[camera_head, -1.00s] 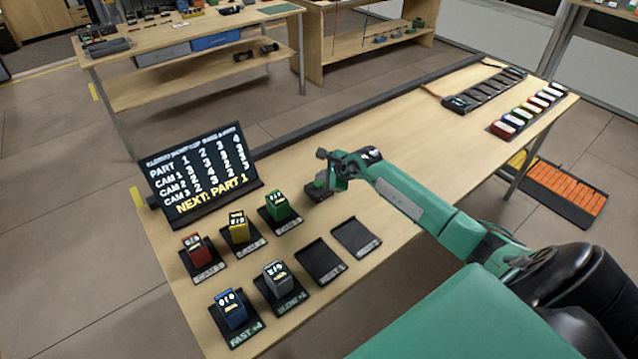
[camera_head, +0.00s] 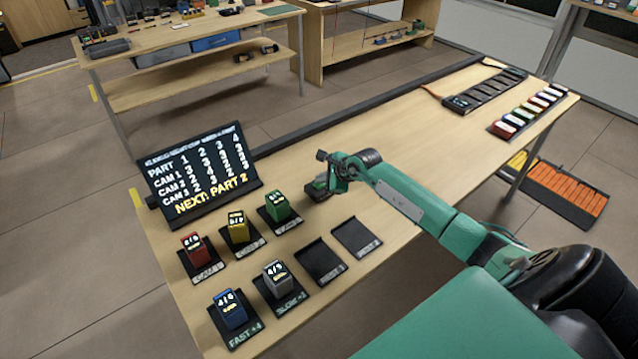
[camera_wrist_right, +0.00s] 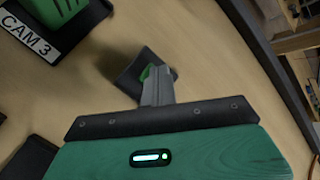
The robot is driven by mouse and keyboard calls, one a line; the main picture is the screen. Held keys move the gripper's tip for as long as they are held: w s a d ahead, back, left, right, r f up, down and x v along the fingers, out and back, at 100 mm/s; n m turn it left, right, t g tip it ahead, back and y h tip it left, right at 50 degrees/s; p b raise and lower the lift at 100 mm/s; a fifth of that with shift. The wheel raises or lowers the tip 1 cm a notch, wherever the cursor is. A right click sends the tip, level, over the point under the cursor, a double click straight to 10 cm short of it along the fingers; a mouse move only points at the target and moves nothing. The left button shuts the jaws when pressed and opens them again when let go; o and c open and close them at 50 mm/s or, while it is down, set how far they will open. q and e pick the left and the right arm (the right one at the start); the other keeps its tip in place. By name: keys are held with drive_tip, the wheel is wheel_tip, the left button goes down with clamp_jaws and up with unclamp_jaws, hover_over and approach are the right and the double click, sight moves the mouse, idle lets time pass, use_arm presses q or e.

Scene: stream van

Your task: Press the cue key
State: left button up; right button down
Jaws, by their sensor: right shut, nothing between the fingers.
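The cue key (camera_head: 314,190) is a small dark block on the table, right of the green block in the head view. It also shows in the right wrist view (camera_wrist_right: 132,78), with a bit of green at the fingertips. My right gripper (camera_head: 333,186) is shut and empty, its fingers (camera_wrist_right: 158,75) pointing down at the key. I cannot tell whether they touch it, as the fingers hide part of it. A black screen (camera_head: 200,175) behind reads "NEXT: PART 2". My left gripper is not in view.
Red (camera_head: 196,247), yellow (camera_head: 238,228), green (camera_head: 278,207), blue (camera_head: 230,311) and grey (camera_head: 276,279) blocks stand on dark pads left of my gripper. Two pads (camera_head: 321,262) are empty. A row of coloured blocks (camera_head: 527,112) lies at the far right. The table's middle is clear.

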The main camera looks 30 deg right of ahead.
sight(322, 185)
drive_tip(key=shift+r, duration=0.1)
drive_tip(key=shift+r+p, duration=0.45)
drive_tip(key=shift+r, duration=0.35)
drive_tip(key=shift+r+p, duration=1.3)
drive_tip(key=shift+r, duration=1.25)
